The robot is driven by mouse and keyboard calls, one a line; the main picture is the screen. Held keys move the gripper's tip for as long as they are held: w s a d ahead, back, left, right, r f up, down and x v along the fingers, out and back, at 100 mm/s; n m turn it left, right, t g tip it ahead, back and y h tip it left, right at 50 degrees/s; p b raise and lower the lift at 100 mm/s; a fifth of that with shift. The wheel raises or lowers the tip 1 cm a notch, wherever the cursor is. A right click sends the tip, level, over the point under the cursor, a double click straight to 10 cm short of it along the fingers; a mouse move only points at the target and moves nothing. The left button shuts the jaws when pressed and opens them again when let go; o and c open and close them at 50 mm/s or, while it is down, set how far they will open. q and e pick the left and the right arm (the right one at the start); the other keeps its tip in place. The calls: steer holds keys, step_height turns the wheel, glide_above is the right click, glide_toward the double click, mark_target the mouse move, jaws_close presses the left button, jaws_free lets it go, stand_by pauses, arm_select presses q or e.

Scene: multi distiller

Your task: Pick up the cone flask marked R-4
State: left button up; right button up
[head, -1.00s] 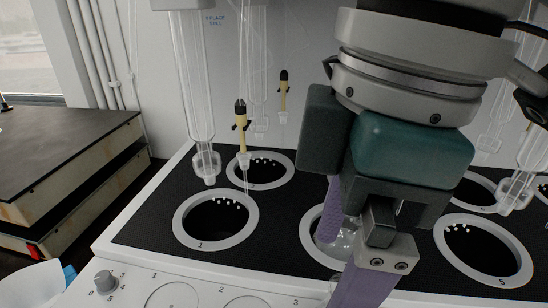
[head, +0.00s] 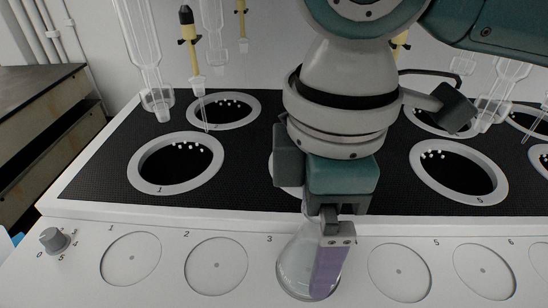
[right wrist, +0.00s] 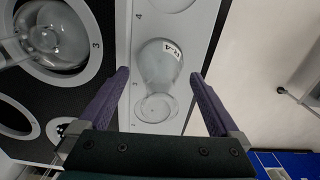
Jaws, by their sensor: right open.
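The cone flask marked R-4 (right wrist: 158,62) is clear glass with a black-lettered white label. In the right wrist view it lies between my two purple fingers, with a gap on each side. In the head view the clear flask (head: 294,268) stands on the white front ledge. My right gripper (head: 322,278) is pointing down there, and its near purple finger covers part of the flask. The right gripper (right wrist: 160,76) is open and empty; its other finger is hidden in the head view. My left gripper is not in view.
A glass vessel (right wrist: 58,36) sits in the well marked 3. The black-topped heater unit has several ringed wells, such as well 1 (head: 139,180). Glass tubes (head: 140,50) hang above. The ledge has bare circular spots (head: 217,266) and a knob (head: 54,240) at left.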

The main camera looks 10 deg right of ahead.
steer(key=shift+f, duration=0.25)
steer(key=c, duration=1.5)
jaws_close()
steer(key=shift+r, duration=0.25)
